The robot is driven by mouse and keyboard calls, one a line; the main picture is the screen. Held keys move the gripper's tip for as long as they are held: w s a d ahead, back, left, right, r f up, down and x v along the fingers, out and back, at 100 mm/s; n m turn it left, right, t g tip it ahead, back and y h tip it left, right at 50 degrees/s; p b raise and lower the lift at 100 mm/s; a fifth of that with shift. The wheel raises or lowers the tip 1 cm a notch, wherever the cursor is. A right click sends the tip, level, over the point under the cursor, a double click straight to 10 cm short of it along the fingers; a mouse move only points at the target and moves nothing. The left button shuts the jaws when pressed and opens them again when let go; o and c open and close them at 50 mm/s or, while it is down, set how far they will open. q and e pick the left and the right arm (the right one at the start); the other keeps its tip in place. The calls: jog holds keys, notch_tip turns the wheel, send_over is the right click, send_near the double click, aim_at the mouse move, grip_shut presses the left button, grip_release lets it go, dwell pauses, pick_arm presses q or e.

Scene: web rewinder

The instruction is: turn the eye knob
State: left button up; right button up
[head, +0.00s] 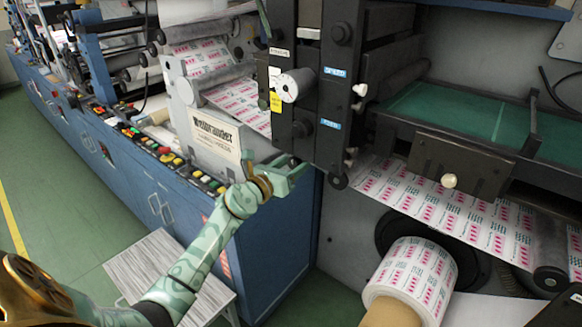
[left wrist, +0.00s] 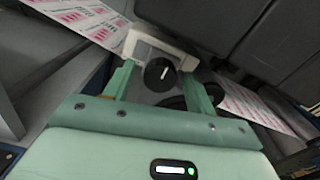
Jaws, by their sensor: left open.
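My left gripper (head: 294,164) is open at the lower end of the dark upright panel (head: 312,90) in the head view. In the head view the gripper largely hides this spot. My right gripper is not in view.
A large white dial (head: 295,85) sits higher on the panel. A blue cabinet (head: 255,245) with a button row stands left of it. Printed web (head: 440,205) and a paper roll (head: 415,280) lie to the right. A grey step (head: 150,265) stands on the green floor.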

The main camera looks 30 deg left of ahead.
pick_arm(q)
jog(key=c, duration=1)
jog(key=shift+r+n+p, duration=0.15)
jog(key=shift+n+p, duration=1)
jog(key=shift+n, duration=0.15)
jog(key=n+p, duration=0.1)
jog(key=n, duration=0.1)
jog(key=shift+n+p, duration=0.3)
jog(key=n+p, duration=0.2)
jog(key=n, duration=0.2)
jog(key=shift+n, duration=0.3)
jog(key=n+p, duration=0.2)
jog(key=n, duration=0.2)
jog(key=shift+f+n, duration=0.2)
jog(key=shift+n, duration=0.1)
